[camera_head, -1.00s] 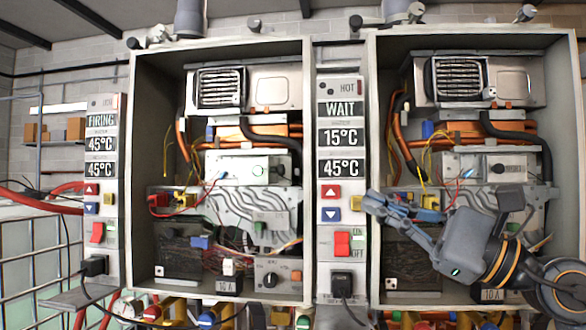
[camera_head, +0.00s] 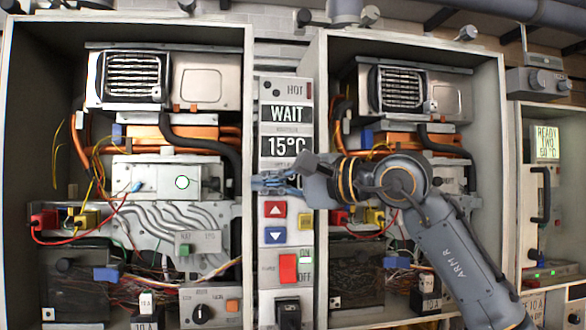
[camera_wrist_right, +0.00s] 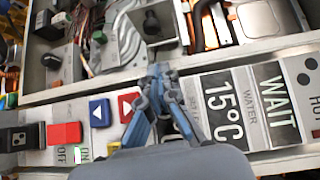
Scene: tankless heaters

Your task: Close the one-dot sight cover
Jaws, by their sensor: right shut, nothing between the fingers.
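The right heater's matching box is mostly hidden behind my right arm. My right gripper (camera_head: 262,183) is shut and empty, its tips pointing left in front of the WAIT panel, right of the left heater's box; it also shows in the right wrist view (camera_wrist_right: 160,72). My left gripper is not in view.
The WAIT panel (camera_head: 286,144) stands between the two heater cabinets, with a red up button (camera_head: 275,209), a blue down button (camera_head: 275,236) and a red switch (camera_head: 288,267). The left cabinet's right wall (camera_head: 248,90) projects forward. Loose wires (camera_head: 110,205) run inside the left cabinet.

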